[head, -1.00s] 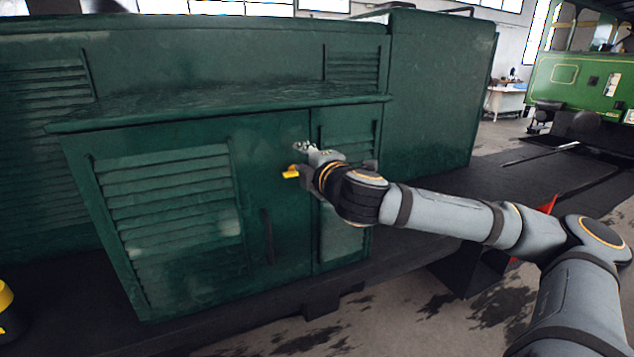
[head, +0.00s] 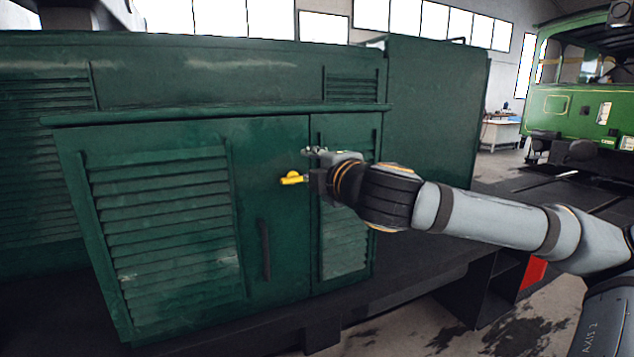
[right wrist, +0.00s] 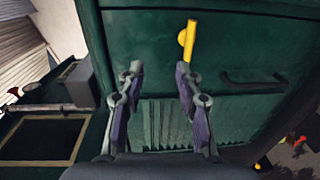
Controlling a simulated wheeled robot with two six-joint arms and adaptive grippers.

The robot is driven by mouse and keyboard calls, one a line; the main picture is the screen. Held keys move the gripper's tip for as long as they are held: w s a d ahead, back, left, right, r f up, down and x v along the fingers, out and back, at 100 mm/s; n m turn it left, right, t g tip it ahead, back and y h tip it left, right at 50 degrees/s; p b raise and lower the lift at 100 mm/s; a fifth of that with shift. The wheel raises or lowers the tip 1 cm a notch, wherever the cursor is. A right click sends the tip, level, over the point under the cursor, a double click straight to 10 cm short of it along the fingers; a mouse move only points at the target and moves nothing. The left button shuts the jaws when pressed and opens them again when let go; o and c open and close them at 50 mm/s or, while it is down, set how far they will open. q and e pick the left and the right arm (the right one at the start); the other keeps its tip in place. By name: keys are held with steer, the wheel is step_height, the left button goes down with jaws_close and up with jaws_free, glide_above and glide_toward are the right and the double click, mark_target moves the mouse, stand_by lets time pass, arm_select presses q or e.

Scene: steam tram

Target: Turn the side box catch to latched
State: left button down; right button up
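The side box catch (head: 292,178) is a small yellow handle with a round hub, on the dark green box door near its right edge. It lies about level in the head view. In the right wrist view the catch (right wrist: 190,42) is a yellow bar just beyond the right-hand fingertip, not between the fingers. My right gripper (head: 314,166) is at the door just right of the catch. The right wrist view shows its two fingers (right wrist: 159,70) apart with nothing between them. Whether a finger touches the catch I cannot tell. My left gripper is not in view.
The green side box has louvred doors (head: 170,220) and a dark vertical door handle (head: 264,250) below the catch. A ledge (head: 220,112) juts out above the doors. A green vehicle (head: 580,105) and a workbench (head: 500,130) stand far off at the right.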

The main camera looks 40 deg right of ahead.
steer(key=shift+b+v, duration=0.6)
steer(key=shift+v, duration=0.45)
steer(key=shift+f, duration=0.1)
